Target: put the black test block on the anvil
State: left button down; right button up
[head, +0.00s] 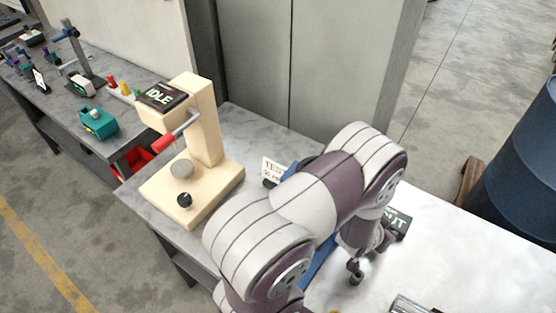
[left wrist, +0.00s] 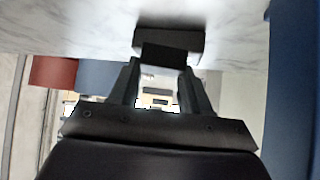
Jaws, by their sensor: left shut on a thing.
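The anvil (head: 181,168) is a grey round disc on the base of a beige press (head: 209,130) whose display reads IDLE. Nothing rests on the anvil. My left gripper (head: 356,272) is over the white marble table, to the right of the press and well away from the anvil. In the left wrist view its fingers (left wrist: 165,66) are shut on a dark block, the black test block (left wrist: 168,42), at their tips. The block is close to the marble; I cannot tell whether it touches it. In the head view I cannot make the block out. My right gripper is not in view.
A black knob (head: 184,200) sits on the press base before the anvil, and a red-ended handle (head: 180,128) juts out above it. A blue barrel (head: 520,160) is at the right.

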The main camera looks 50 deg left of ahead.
aim_at(182, 166)
jog(key=k+j+u, duration=0.1)
jog(key=k+u, duration=0.2)
jog(key=k+j+u, duration=0.1)
jog(key=u, duration=0.2)
jog(key=j+u, duration=1.05)
jog(key=i+l, duration=0.05)
jog(key=l, duration=0.05)
